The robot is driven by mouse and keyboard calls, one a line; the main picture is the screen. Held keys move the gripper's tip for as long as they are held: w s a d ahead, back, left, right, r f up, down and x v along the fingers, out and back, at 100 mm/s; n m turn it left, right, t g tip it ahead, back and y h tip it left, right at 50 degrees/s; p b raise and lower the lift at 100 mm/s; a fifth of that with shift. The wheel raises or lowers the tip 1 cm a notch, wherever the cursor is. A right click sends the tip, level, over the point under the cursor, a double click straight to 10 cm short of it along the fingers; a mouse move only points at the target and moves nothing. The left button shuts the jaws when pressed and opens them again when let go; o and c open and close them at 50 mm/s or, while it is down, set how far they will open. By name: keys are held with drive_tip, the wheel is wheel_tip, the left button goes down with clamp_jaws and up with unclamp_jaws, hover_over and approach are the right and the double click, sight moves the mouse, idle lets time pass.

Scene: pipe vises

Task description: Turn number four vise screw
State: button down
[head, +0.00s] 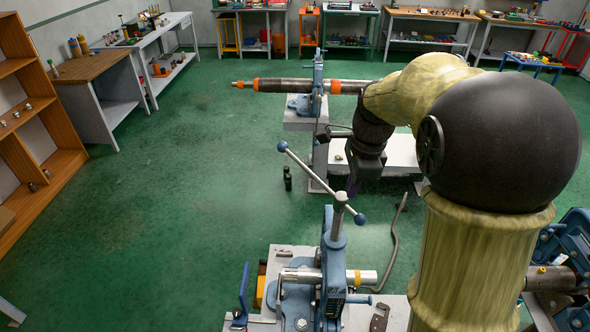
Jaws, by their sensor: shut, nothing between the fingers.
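A blue pipe vise (333,262) stands in the foreground, with a short silver pipe (303,276) through it. Its upright screw (338,217) carries a slanted bar handle (308,174) with blue ball ends. A second blue vise (317,88) stands farther back and holds a long dark pipe (285,85) with orange bands. A third blue vise (570,250) shows in part at the right edge. I cannot read any vise number. My gripper (353,188) points down between the near and far vises, behind the near handle and apart from it. It is shut and empty; its fingertips are small and dark.
A white bench (390,152) lies behind my gripper, and a bent grey bar (396,240) is to its right. Small black bottles (288,178) stand on the green floor. Wooden shelves (40,120) are at left. The left-centre floor is clear.

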drive_tip(key=s+d+f+n+t+b, duration=0.1)
drive_tip(key=s+d+f+n+b, duration=0.1)
drive_tip(key=s+f+n+b, duration=0.4)
drive_tip(key=s+d+f+n+t+h+b, duration=0.1)
drive_tip(key=s+f+n+b, duration=0.5)
drive_tip(key=f+n, duration=0.5)
wheel_tip(320, 180, down, 5)
drive_tip(key=shift+s+d, duration=0.35)
drive_tip(key=shift+s, duration=0.25)
